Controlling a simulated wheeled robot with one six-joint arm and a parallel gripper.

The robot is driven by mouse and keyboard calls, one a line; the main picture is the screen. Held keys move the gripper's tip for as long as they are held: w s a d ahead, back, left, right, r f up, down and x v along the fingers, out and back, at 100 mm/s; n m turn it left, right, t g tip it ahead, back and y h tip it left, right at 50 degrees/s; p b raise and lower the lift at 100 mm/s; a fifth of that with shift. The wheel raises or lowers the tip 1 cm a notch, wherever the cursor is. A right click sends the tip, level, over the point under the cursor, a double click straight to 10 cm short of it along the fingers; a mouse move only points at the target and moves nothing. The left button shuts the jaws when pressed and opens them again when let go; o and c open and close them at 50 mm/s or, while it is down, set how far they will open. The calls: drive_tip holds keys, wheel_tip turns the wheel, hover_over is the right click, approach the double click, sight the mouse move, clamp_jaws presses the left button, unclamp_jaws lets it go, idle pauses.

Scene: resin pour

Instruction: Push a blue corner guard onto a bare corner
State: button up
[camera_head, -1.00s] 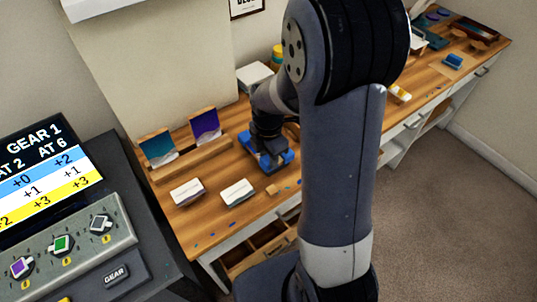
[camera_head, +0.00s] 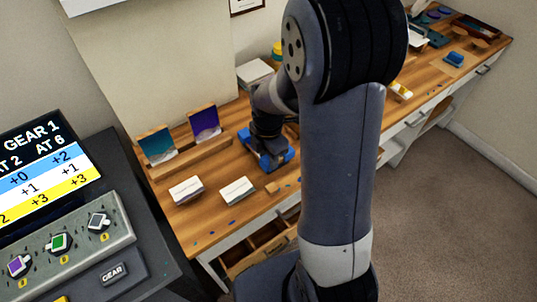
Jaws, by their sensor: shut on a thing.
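My gripper (camera_head: 267,148) points down at the left part of the wooden bench, over a low piece with blue parts (camera_head: 284,159) around the fingertips. It is shut on what looks like a blue corner guard, mostly hidden by the fingers. The blue parts show on the left, front and right of the gripper. I cannot tell which are separate guards or whether a corner is bare. Another blue piece (camera_head: 454,59) lies at the far right of the bench.
Two white card stacks (camera_head: 187,190) (camera_head: 237,191) lie in front left of my gripper. Behind them a wooden rack (camera_head: 190,160) holds two coloured panels. Small blue bits lie near the front edge. An open drawer (camera_head: 262,252) is below. My arm hides the bench's middle.

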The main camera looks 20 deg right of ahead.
drive_tip(key=shift+f, duration=0.3)
drive_tip(key=shift+w+d, duration=0.1)
drive_tip(key=shift+w, duration=0.05)
idle(0.3)
drive_tip(key=o, duration=1)
drive_tip(key=shift+o, duration=0.2)
wheel_tip(320, 180, up, 8)
drive_tip(key=p, duration=0.6)
drive_tip(key=shift+c, duration=0.3)
